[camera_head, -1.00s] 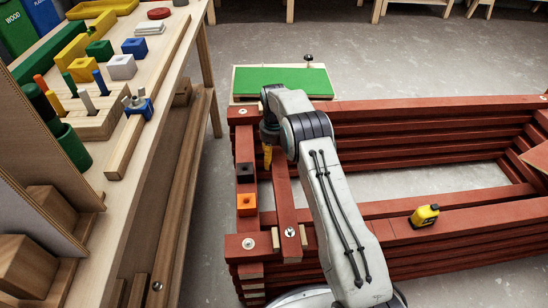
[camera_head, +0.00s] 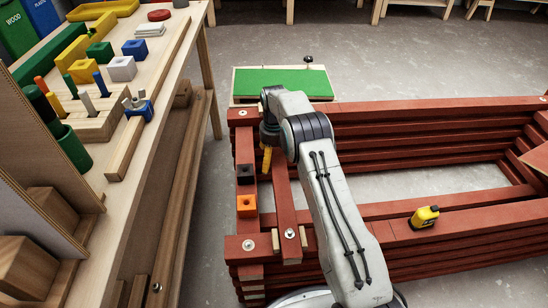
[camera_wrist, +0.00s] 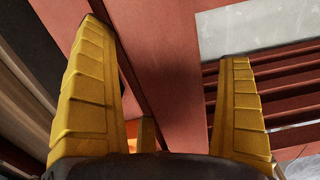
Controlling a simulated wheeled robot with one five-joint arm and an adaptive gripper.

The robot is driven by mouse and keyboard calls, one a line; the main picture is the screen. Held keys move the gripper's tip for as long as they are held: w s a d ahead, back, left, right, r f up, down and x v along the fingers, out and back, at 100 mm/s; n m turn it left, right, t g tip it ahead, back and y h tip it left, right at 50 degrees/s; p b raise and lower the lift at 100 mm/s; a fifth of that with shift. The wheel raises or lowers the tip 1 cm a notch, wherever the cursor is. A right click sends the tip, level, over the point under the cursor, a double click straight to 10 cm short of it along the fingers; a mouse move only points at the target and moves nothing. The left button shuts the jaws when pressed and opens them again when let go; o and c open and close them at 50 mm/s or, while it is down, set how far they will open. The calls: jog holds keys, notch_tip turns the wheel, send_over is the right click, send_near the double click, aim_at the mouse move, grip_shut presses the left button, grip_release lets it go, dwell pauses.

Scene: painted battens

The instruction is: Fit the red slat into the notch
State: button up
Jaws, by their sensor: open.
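The red slat (camera_head: 286,205) lies at a slight angle on the wooden frame, beside the left rail, with a bolt head near its front end. Its far part is under my arm. In the wrist view a red board, seemingly this slat (camera_wrist: 165,65), runs between my fingers. My gripper (camera_head: 266,160) is over the slat's far part; its yellow fingers are open in the wrist view (camera_wrist: 160,85), one on each side of the board, with no clear grip. I cannot clearly make out the notch; the front joint (camera_head: 262,245) is partly covered by the slat.
A black block (camera_head: 246,174) and an orange block (camera_head: 246,205) sit on the left rail (camera_head: 245,145). A yellow tape measure (camera_head: 424,217) lies on the front rail. A workbench (camera_head: 135,150) with parts stands left. A green-topped board (camera_head: 283,82) is behind the frame.

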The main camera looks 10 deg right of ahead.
notch_tip(320, 180, up, 12)
jog(key=p, duration=0.5)
notch_tip(320, 180, up, 10)
jog(key=m, duration=0.8)
send_over(274, 154)
jog(key=s, duration=0.6)
jog(key=s+r+m+t, duration=0.1)
jog(key=s+r+m, duration=0.3)
jog(key=s+m, duration=0.5)
jog(key=s+r+m+t, duration=0.1)
jog(key=s+r+m, duration=0.4)
jog(key=s+m, duration=0.5)
jog(key=s+f+m, duration=0.4)
jog(key=s+m, duration=0.3)
jog(key=s, duration=0.8)
jog(key=shift+s+r, duration=0.1)
